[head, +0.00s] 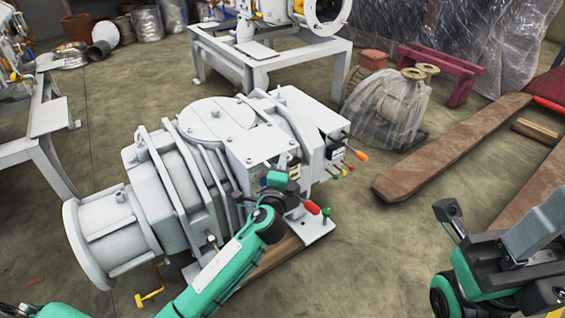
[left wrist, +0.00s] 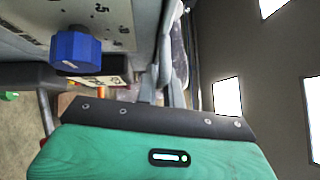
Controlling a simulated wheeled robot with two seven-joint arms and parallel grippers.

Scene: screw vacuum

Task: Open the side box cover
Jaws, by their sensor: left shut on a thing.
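The large grey screw vacuum machine (head: 175,195) stands on the floor in the middle of the head view. Its side box, with small coloured levers, is at the machine's right end; my left arm hides part of that side. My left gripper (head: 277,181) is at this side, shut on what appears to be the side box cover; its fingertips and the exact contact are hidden. The left wrist view shows a grey marked panel (left wrist: 100,20) with a blue knob (left wrist: 76,50) close in front of the gripper. My right gripper (head: 495,222) is open and empty, away from the machine.
A red-tipped lever (head: 312,207) and an orange-tipped lever (head: 361,155) stick out near my left gripper. A plastic-wrapped part (head: 388,105) and a brown beam (head: 450,148) lie to the right. A grey frame table (head: 290,67) stands behind. The floor between machine and beam is clear.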

